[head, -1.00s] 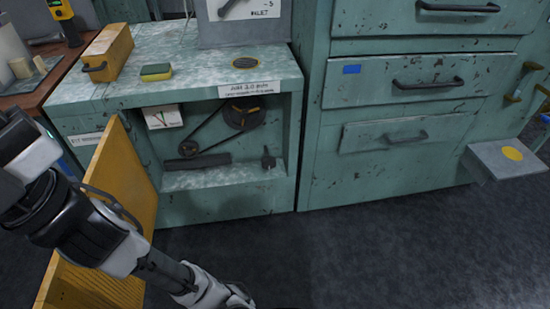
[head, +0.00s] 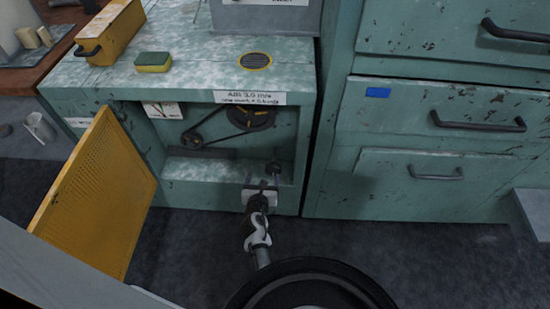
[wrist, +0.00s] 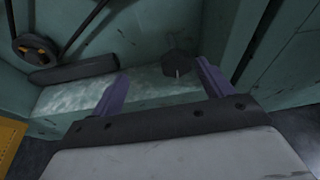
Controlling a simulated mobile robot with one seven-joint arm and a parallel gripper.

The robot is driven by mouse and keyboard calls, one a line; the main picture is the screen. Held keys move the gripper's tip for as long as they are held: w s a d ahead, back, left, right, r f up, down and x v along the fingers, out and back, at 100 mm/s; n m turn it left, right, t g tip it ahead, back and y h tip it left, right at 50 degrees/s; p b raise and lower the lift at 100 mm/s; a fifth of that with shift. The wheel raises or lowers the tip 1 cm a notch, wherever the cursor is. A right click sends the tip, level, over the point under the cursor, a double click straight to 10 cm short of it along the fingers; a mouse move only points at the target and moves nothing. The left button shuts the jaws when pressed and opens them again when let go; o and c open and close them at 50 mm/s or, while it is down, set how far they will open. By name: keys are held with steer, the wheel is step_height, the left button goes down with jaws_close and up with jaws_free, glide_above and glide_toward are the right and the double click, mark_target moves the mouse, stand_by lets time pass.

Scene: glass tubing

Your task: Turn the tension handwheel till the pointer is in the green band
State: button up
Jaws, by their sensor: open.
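The tension handwheel appears to be the small dark knob (head: 273,168) at the right of the open cabinet bay; it also shows in the wrist view (wrist: 177,64). My gripper (head: 263,182) is open in front of the bay, its two purple fingers (wrist: 160,85) spread, with the knob beyond and between them, apart from both. The gauge (head: 162,110) with its pointer is at the bay's upper left; a green and a red patch show, but the pointer's exact place is too small to tell. A belt (head: 212,125) runs to a large dark pulley (head: 250,117).
The yellow perforated door (head: 100,195) stands swung open at the left of the bay. A dark roller or bar (wrist: 75,72) lies along the bay's floor. A drawer cabinet (head: 430,150) stands right. A sponge (head: 153,62) and a yellow box (head: 112,30) are on top.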

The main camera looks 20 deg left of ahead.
mark_target(273, 171)
steer(key=shift+n+h, duration=0.4)
steer(key=shift+n, duration=0.3)
steer(key=w+f+b, duration=0.1)
steer(key=w+f, duration=0.1)
steer(key=w, duration=0.2)
steer(key=w+f+b, duration=0.1)
steer(key=w+f, duration=0.2)
steer(key=w, duration=0.1)
steer(key=w+f+b, duration=0.1)
steer(key=w+f, duration=0.2)
steer(key=shift+w+a+f, duration=0.15)
steer(key=shift+w, duration=0.25)
steer(key=shift+c, duration=0.5)
steer(key=c, duration=0.9)
steer(key=shift+m+g, duration=0.3)
